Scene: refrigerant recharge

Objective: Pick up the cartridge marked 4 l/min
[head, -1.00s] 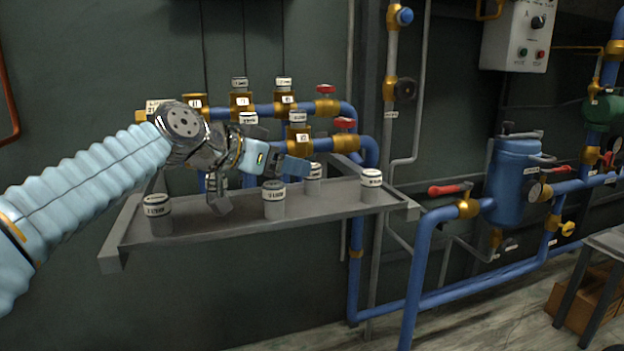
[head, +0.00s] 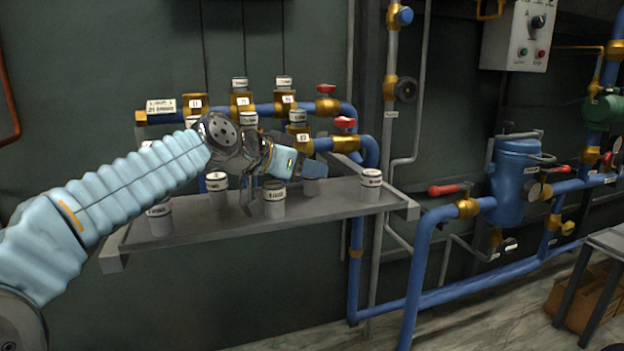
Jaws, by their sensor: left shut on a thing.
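Several pale grey cartridges with white, marked caps stand on the grey shelf (head: 232,225). One front cartridge (head: 161,220) is at the left, one (head: 274,201) near the middle and one (head: 371,187) at the right. Another cartridge (head: 217,184) stands farther back. The cap marks are too small to read, so I cannot tell which is 4 l/min. My left gripper (head: 313,171) is over the back cartridge (head: 311,188) right of the middle and appears shut on it, hiding its cap. That cartridge still seems to be at shelf level. My right gripper is not in view.
Blue pipes with brass fittings run behind the shelf, with numbered sockets (head: 241,101) holding more capped cartridges. A blue tank (head: 515,185) stands at the right. The shelf's front strip is partly clear.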

